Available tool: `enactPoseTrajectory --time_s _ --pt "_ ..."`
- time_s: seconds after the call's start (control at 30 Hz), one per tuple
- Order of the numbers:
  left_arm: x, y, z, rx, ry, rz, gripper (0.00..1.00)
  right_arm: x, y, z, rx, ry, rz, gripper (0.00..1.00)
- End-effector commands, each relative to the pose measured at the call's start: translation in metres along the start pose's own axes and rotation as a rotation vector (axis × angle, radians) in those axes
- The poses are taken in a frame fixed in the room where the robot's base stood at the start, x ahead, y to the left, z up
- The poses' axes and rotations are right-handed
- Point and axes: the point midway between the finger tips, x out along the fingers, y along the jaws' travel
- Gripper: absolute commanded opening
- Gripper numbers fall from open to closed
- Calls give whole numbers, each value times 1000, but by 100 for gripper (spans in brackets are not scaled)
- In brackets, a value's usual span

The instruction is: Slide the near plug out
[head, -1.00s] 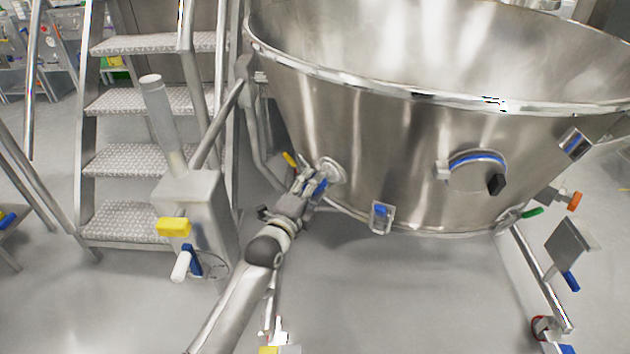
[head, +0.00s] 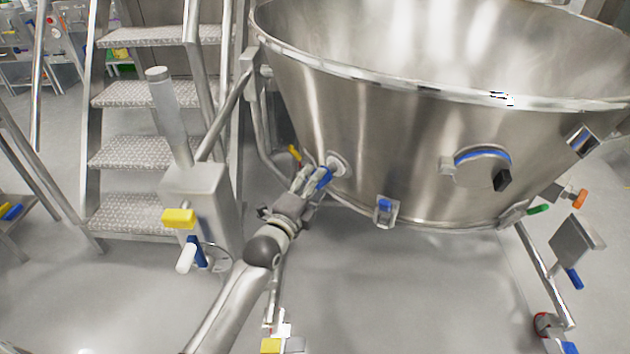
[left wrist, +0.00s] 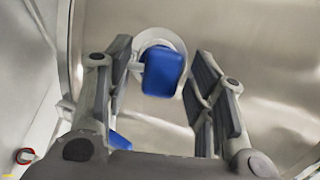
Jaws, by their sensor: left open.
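The near plug, with a blue block-shaped handle (head: 324,178), is at a round steel port (head: 338,164) low on the left side of the big steel bowl (head: 400,140). In the left wrist view the blue handle (left wrist: 162,72) stands in front of the pale round flange (left wrist: 160,40). My left gripper (head: 308,180) is at the port, pointing at the bowl. In the left wrist view its two fingers (left wrist: 160,85) are spread on either side of the blue handle, with gaps on both sides. How deep the plug sits is hidden. My right gripper is out of view.
Metal steps (head: 145,152) and a grey post box (head: 195,200) with a yellow handle (head: 179,218) stand left of my arm. A blue-topped fitting (head: 385,208) and a round hatch (head: 482,165) are on the bowl to the right. Floor below is open.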

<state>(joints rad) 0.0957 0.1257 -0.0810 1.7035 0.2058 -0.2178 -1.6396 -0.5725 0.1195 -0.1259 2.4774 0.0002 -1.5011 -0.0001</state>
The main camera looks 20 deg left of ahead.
Motion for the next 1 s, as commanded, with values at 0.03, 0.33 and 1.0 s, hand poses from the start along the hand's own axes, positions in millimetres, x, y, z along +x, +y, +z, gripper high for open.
enactPoseTrajectory --time_s 0.03,0.33,1.0 --pt "-10 1 0 2 0 2 50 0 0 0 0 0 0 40" --pt "-51 1 1 1 -1 2 50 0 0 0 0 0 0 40" --pt "-60 2 0 -11 -1 10 50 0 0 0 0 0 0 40"
